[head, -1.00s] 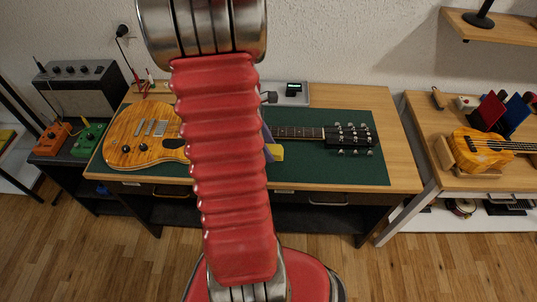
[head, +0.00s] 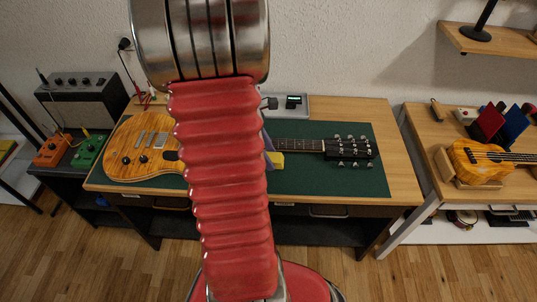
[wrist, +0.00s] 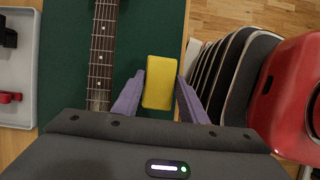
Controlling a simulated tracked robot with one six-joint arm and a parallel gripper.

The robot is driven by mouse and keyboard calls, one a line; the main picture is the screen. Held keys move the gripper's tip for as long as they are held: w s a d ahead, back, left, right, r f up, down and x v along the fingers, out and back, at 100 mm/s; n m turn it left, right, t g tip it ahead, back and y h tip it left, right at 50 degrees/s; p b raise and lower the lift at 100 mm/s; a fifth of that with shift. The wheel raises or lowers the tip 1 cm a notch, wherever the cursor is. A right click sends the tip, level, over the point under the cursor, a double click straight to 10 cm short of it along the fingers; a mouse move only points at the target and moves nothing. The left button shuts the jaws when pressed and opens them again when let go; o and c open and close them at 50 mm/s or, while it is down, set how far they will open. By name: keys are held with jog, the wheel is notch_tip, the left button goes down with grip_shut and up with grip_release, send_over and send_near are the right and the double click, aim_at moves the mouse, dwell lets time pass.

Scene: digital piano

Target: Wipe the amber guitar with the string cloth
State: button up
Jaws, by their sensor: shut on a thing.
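The amber guitar (head: 140,150) lies flat on the dark green mat (head: 300,190), its body at the left and its black headstock (head: 350,150) at the right. My red arm hides the middle of it in the head view. Its dark neck (wrist: 103,50) shows in the wrist view. My gripper (wrist: 160,76) has lavender fingers shut on a yellow block-like piece, which I take for the string cloth (wrist: 159,88). The cloth is beside the neck, on the side near the bench's front edge, apart from the strings in the wrist view. I cannot tell whether it touches the mat.
A grey tray (wrist: 18,75) lies on the neck's other side. A black amplifier (head: 85,98) and orange (head: 52,150) and green (head: 88,152) pedals stand at the left. A ukulele (head: 480,160) rests in a wooden stand on the right bench. The mat's right front is clear.

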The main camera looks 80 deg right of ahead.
jog(key=shift+w, duration=0.5)
jog(key=shift+c, duration=0.2)
jog(key=w+a+r+m, duration=0.1)
jog(key=w+a, duration=0.2)
jog(key=w, duration=0.7)
jog(key=w+a, duration=0.3)
jog(key=w, duration=0.6)
jog(key=w+a+r+m, duration=0.1)
jog(key=w+a, duration=0.3)
jog(key=w, duration=0.6)
jog(key=w+a, duration=0.5)
jog(key=a, duration=0.5)
jog(key=w+a+r, duration=0.1)
jog(key=w+a, duration=0.5)
jog(key=a, duration=0.4)
jog(key=w+a, duration=0.6)
jog(key=a, duration=0.4)
jog(key=shift+w+r+y, duration=0.25)
jog(key=shift+y, duration=0.15)
jog(key=shift+s, duration=0.15)
